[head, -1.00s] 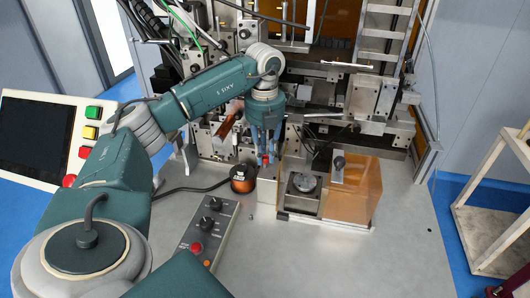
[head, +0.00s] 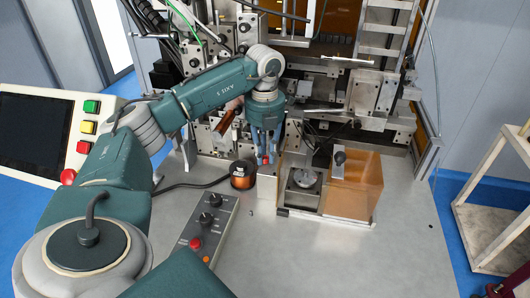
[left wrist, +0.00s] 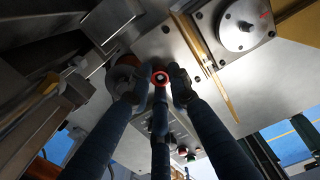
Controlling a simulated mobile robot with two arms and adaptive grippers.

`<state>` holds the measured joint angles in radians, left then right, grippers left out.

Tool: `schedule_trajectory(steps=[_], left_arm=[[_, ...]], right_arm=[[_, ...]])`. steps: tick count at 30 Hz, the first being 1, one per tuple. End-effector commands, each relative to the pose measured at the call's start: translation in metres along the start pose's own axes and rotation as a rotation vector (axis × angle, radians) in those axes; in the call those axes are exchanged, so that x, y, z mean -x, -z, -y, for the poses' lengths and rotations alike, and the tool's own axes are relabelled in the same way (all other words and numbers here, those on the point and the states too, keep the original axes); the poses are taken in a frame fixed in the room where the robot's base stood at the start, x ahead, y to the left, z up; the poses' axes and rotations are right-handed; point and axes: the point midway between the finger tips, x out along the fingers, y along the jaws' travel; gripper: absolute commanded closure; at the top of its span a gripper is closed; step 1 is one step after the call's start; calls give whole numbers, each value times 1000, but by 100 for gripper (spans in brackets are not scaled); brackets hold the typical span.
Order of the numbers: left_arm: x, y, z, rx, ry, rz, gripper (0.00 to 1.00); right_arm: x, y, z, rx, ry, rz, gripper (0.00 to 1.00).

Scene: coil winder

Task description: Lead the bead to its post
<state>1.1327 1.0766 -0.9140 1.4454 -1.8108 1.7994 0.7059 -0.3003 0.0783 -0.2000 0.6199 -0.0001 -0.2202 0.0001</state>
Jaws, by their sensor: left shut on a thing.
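My left gripper (head: 265,155) reaches down in front of the winder, with its fingers close together around a small red bead (head: 265,161). In the left wrist view the bead (left wrist: 160,78) shows as a red ring with a pale centre, between the fingertips. The fingers hide part of it. The gripper is just above or beside a small pale metal block (head: 267,187). A copper wire spool (head: 242,176) stands just left of the fingertips. I cannot tell which part is the bead's post, nor make out a wire at the bead. My right gripper is out of view.
A box with knobs and a red button (head: 208,228) lies in front of the spool. An amber block (head: 357,190) and a fixture with a round metal disc (head: 304,179) stand to the right. Winder parts crowd behind. The front right of the table is clear.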

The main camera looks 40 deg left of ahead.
Motion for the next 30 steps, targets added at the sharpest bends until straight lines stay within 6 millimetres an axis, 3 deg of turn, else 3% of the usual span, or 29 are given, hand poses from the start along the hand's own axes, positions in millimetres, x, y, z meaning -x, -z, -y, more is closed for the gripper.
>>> schedule_trajectory(steps=[3, 4, 7, 17, 23, 30], left_arm=[[-4, 0, 0, 0, 0, 0, 89], [-3, 0, 0, 0, 0, 0, 78], [-3, 0, 0, 0, 0, 0, 60], [0, 0, 0, 0, 0, 1, 60], [26, -1, 1, 0, 3, 4, 60], [82, -1, 1, 0, 4, 5, 60]], right_arm=[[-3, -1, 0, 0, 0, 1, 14], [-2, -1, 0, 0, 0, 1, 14], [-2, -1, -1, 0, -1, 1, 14], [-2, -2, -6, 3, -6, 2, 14], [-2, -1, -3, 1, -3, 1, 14], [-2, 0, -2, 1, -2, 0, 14]])
